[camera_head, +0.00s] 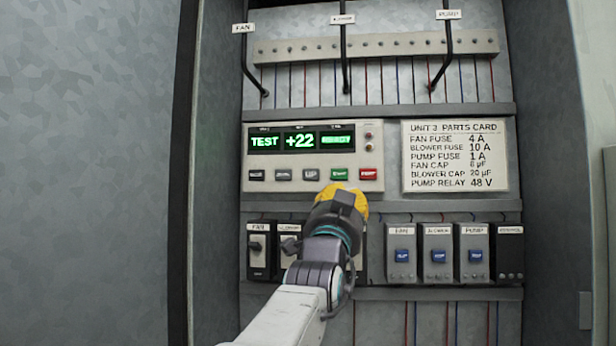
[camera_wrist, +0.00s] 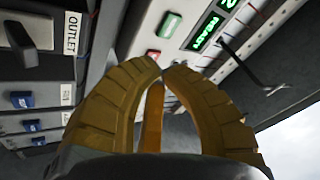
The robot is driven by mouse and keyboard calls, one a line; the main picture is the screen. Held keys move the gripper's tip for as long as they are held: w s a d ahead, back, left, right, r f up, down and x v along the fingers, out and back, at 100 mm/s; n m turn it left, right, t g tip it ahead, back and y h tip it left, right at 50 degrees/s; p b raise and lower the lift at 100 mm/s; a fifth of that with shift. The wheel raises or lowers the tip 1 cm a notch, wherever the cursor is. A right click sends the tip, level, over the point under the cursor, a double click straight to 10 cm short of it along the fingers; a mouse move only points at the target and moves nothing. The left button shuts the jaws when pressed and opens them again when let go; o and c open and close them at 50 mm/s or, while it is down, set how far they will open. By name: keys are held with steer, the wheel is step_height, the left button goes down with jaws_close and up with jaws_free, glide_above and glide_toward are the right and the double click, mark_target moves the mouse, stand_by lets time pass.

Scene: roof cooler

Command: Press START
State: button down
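The control panel (camera_head: 255,188) has a row of buttons under a lit display that reads TEST, +22 and what looks like READY. The green button (camera_head: 340,174), its small label seeming to read START, is second from the right, beside a red button (camera_head: 368,174). The green button (camera_wrist: 171,24) also shows in the wrist view beyond my fingertips, with the red button (camera_wrist: 153,54) nearer to them. My gripper (camera_head: 342,190) has yellow fingers whose tips meet, with nothing between them. In the head view it appears just below the green button; touching is not visible.
Below the panel, a row of switches (camera_head: 258,250) and blue-fronted modules (camera_head: 438,255) sits on a rail; my arm hides part of it. A parts card (camera_head: 455,156) hangs at right. Cabinet walls (camera_head: 215,200) close in both sides. Cables (camera_head: 346,60) hang above.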

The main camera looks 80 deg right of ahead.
mark_target(343, 170)
steer(key=a+r+m+h, duration=0.3)
steer(key=a+r+m, duration=0.1)
steer(key=r+m, duration=0.1)
steer(key=shift+w+r, duration=0.2)
steer(key=shift+d, duration=0.1)
steer(key=d+p, duration=0.6)
steer(key=p, duration=0.1)
steer(key=shift+w+d+f, duration=0.1)
steer(key=shift+w+d, duration=0.1)
steer(key=shift+d, duration=1.05)
steer(key=shift+d, duration=0.15)
stand_by(1.0)
